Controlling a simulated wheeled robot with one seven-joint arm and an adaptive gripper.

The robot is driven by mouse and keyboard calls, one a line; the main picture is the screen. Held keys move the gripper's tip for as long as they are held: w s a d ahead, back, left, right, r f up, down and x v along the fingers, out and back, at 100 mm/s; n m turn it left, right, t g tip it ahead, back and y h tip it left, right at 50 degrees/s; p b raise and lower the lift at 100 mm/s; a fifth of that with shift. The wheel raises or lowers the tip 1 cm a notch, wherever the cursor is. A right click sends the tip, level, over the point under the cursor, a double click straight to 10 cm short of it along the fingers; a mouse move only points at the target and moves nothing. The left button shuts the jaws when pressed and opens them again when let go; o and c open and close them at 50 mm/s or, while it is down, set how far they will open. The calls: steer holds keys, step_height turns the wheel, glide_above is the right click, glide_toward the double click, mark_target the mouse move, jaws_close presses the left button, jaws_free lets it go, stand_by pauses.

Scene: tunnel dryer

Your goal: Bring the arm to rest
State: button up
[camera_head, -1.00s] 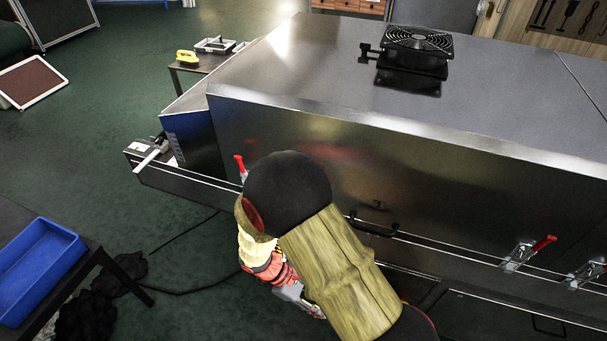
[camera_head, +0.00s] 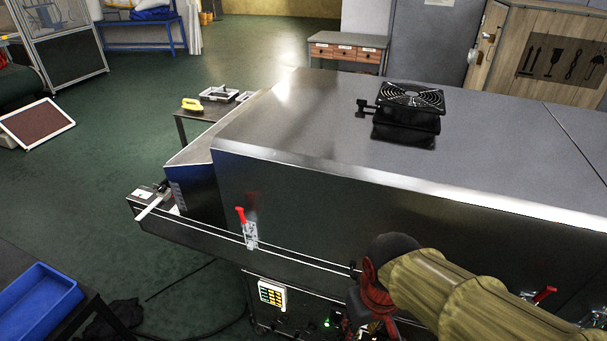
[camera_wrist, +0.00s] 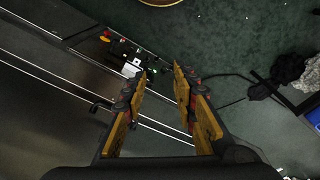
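My arm, in a tan sleeve with a dark elbow joint, is at the lower right of the head view, in front of the steel tunnel dryer (camera_head: 330,195). My gripper's tip is not clearly seen there. In the wrist view my gripper (camera_wrist: 160,82) shows two tan-padded fingers spread apart, with nothing between them. It is open and empty. Below the fingers are the dryer's side rails (camera_wrist: 60,80) and the dark green floor (camera_wrist: 220,40).
A red-handled clamp (camera_head: 247,230) sits on the dryer's side, above a control panel (camera_head: 272,294). A black fan (camera_head: 410,97) stands on top. A blue bin (camera_head: 38,305) is on a table at lower left. Green floor (camera_head: 110,190) is open at left.

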steer(key=s+d+r+m+t, duration=0.1)
steer(key=d+r+t, duration=0.1)
steer(key=r, duration=0.4)
steer(key=s+d+r+m+t+p, duration=0.1)
steer(key=d+r+m+t, duration=0.1)
steer(key=d+r, duration=0.3)
steer(key=shift+r, duration=0.6)
